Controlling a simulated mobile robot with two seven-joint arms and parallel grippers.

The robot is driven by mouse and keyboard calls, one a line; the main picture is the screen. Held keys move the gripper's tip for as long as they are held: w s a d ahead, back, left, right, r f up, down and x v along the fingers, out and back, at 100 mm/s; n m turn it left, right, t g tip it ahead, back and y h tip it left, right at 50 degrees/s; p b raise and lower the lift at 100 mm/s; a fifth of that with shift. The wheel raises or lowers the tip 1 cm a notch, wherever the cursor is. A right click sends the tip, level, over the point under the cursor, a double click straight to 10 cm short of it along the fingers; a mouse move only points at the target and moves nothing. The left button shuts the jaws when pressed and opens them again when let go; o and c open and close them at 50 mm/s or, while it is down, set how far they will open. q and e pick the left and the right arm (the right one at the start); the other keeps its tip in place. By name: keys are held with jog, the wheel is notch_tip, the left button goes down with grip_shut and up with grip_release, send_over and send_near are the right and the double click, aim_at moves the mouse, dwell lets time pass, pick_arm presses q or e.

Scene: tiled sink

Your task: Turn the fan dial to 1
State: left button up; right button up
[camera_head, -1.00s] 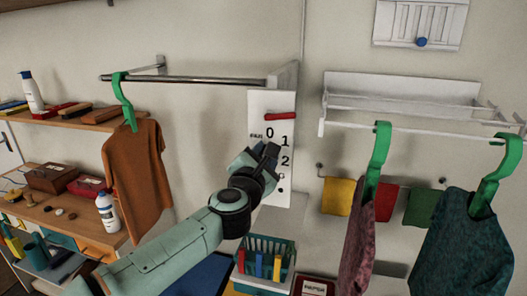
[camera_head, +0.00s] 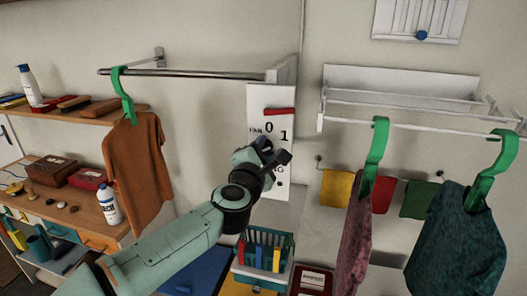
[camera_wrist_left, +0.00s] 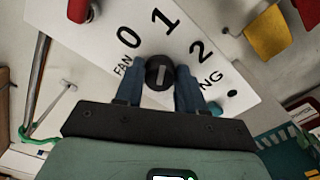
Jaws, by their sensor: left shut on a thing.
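The fan dial (camera_wrist_left: 160,73) is a dark round knob with a pale line across it, on a white panel (camera_head: 255,100) marked FAN, 0, 1 and 2. In the wrist view its line runs upright, roughly in line with the 1. My left gripper (camera_head: 272,150) is at the panel, and its two blue fingers are shut on the dial, one on each side. In the head view the gripper hides the dial and the 2. My right gripper is not in view.
A red lever (camera_head: 279,111) sits above the numbers. A rail with an orange shirt (camera_head: 137,165) hangs left, and a rack with a teal shirt (camera_head: 460,240) hangs right. A green basket (camera_head: 245,262) stands below the panel.

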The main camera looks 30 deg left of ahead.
pick_arm(q)
jog(key=o, duration=1)
jog(key=shift+s, duration=0.1)
jog(key=shift+b+v, duration=0.5)
jog(key=shift+v, duration=6.15)
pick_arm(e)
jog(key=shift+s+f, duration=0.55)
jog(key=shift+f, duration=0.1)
pick_arm(q)
jog(key=shift+a+f, duration=0.1)
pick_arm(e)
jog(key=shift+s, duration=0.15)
